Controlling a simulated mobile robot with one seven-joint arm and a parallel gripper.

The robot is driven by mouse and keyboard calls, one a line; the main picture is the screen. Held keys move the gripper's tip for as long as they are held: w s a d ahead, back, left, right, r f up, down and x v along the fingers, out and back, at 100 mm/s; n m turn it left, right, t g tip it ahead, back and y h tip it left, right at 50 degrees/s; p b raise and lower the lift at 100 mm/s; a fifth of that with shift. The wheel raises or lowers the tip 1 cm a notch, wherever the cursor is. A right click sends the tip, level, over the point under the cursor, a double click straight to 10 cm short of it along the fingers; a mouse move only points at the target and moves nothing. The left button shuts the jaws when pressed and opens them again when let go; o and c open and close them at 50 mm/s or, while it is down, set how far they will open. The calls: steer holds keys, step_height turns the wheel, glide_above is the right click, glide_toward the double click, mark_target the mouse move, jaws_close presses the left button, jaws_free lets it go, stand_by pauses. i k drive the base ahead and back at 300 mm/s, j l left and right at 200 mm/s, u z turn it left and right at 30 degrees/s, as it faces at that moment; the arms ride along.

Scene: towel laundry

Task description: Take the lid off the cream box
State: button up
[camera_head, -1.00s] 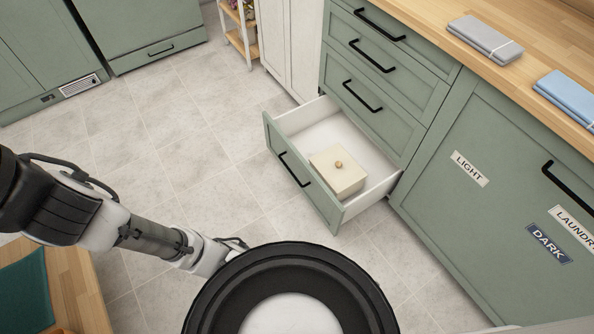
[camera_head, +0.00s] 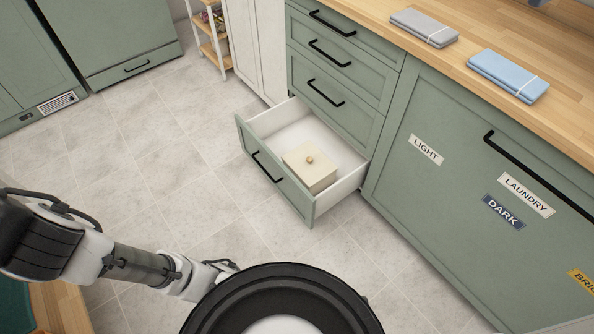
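The cream box (camera_head: 309,177) sits inside the open bottom drawer (camera_head: 262,175) of the green cabinet. Its lid (camera_head: 303,158) is on top and has a small round tan knob (camera_head: 309,160). My arm reaches in from the left edge, well short of the drawer. The end of my arm runs down behind my dark round body part at the bottom, and the fingertips do not show clearly. Nothing of mine touches the box.
The drawer front with its black handle (camera_head: 266,166) stands out over the tiled floor (camera_head: 160,150). Folded grey (camera_head: 424,27) and blue (camera_head: 508,74) towels lie on the wooden counter (camera_head: 462,50). A laundry cabinet front (camera_head: 450,190) with labels stands right. Floor left of the drawer is clear.

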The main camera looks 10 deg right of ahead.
mark_target(307, 162)
steer(key=i+z, duration=0.15)
steer(key=i, duration=0.3)
steer(key=i+j+z, duration=0.2)
steer(key=i, duration=0.3)
steer(key=i+j+z, duration=0.15)
steer(key=i, duration=0.3)
